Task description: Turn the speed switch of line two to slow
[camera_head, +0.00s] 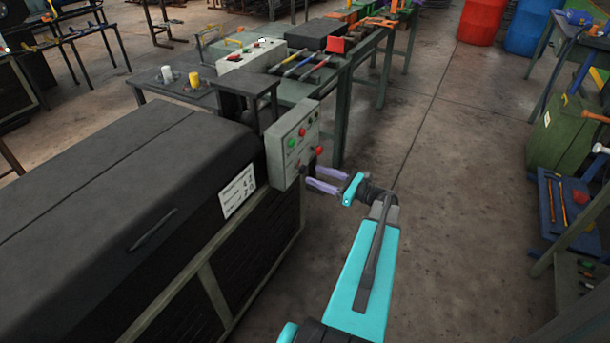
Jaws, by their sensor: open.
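A grey control box (285,158) is fixed at the end of a long black machine. Its face carries a red button, a green button and small dark parts. A red knob (319,150) stands out near its lower right edge. A small dark part (312,165) sits just below that knob, near my fingertips. My gripper (311,176) has purple fingers, spread apart, and points left at the lower part of the box. I cannot tell whether the fingers touch the dark part. I cannot read any labels, so which control is the line two speed switch is unclear.
The black machine (110,190) fills the lower left, with a white label plate (238,191) on its side. A green bench (345,90) with tools stands behind the box. Floor (440,190) is clear to the right, up to a green cabinet (565,140) and blue tool panel (550,200).

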